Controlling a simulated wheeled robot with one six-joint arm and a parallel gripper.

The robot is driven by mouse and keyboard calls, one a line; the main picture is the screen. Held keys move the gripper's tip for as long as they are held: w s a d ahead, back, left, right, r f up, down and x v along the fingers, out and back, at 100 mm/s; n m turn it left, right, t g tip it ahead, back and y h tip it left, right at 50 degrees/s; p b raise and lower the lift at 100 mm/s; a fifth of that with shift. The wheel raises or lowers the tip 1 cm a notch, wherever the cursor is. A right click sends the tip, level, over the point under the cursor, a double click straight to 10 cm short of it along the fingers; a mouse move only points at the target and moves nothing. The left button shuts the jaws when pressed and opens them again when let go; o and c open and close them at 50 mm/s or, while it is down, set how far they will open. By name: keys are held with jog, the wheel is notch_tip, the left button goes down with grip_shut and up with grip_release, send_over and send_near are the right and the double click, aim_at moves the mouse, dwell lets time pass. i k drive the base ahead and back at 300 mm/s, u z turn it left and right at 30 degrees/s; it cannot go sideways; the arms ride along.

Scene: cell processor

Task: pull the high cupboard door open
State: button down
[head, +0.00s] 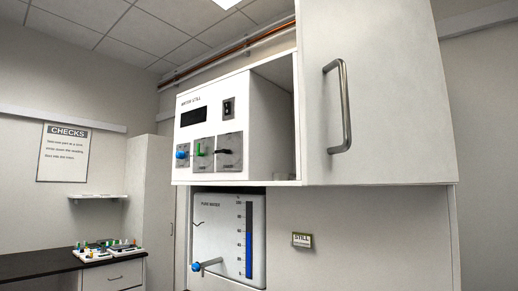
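The high cupboard door (390,100) is a plain pale panel in the upper right of the head view. Its top runs out of the picture. A curved metal bar handle (345,107) stands upright near its left side, with nothing touching it. To the left of the door is an open bay holding the white water still (212,122), which has a dark display, a switch and small coloured knobs. I cannot tell from this view whether the door is fully shut. My gripper is not in view.
Below hangs a pure water tank (222,235) with a blue level gauge and a blue-knobbed tap (205,265) sticking out. A small still label (302,240) is on the wall.

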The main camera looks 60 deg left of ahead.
aim_at(374, 105)
jog(key=u, duration=2.9)
jog(key=i, duration=3.75)
jog(key=z, duration=3.55)
